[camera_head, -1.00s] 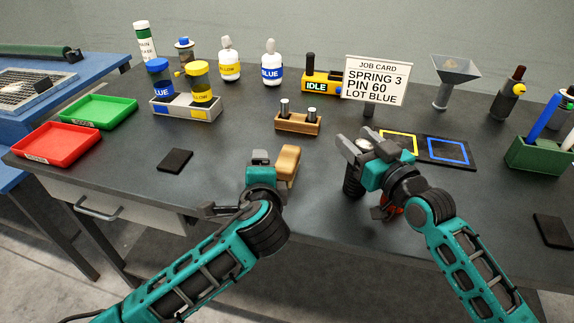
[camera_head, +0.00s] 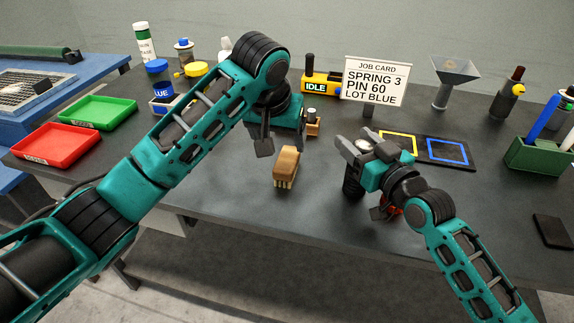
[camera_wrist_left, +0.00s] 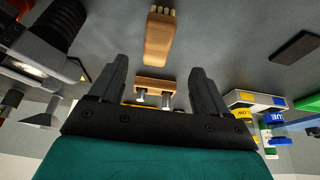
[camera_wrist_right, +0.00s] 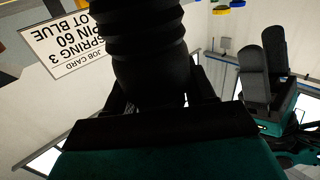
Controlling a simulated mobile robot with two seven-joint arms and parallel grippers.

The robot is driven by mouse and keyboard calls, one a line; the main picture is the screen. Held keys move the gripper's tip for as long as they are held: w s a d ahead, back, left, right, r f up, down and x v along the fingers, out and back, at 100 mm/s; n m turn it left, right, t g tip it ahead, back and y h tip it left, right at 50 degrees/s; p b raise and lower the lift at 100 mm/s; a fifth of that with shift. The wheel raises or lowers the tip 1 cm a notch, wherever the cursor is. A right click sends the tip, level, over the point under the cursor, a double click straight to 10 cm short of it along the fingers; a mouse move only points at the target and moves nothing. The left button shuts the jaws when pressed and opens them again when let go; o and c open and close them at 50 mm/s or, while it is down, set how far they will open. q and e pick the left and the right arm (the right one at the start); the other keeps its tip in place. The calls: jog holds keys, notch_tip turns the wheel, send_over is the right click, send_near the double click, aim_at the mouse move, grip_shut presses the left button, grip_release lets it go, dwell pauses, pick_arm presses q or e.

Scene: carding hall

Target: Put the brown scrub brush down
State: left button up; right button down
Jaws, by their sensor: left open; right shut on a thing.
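The brown scrub brush (camera_head: 287,165) stands on the dark bench top with its pale bristles down, near the front edge. In the left wrist view the brush (camera_wrist_left: 159,38) lies beyond my fingertips, apart from them. My left gripper (camera_head: 282,138) is open and empty, behind the brush in the head view; its fingers (camera_wrist_left: 157,85) frame a small wooden rack with two metal pins (camera_wrist_left: 155,86). My right gripper (camera_head: 358,150) is shut on a black ribbed thing (camera_wrist_right: 148,45), which also shows in the head view (camera_head: 352,184).
The job card (camera_head: 375,82) stands behind my right gripper. A black panel with yellow and blue squares (camera_head: 420,150) lies to its right. The green bin (camera_head: 535,155) is far right; red (camera_head: 55,146) and green (camera_head: 97,112) trays are far left.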

aim_at(283, 168)
pick_arm(q)
jog(key=x, duration=0.6)
jog(key=shift+d+x, duration=0.2)
jog(key=shift+x, duration=2.45)
jog(key=shift+r, duration=0.1)
jog(key=c, duration=1.2)
notch_tip(283, 168, up, 10)
jog(key=shift+s, duration=0.5)
jog(key=shift+s+a, duration=0.25)
jog(key=shift+s, duration=0.5)
notch_tip(283, 168, down, 10)
jog(key=shift+s+a+r, duration=0.15)
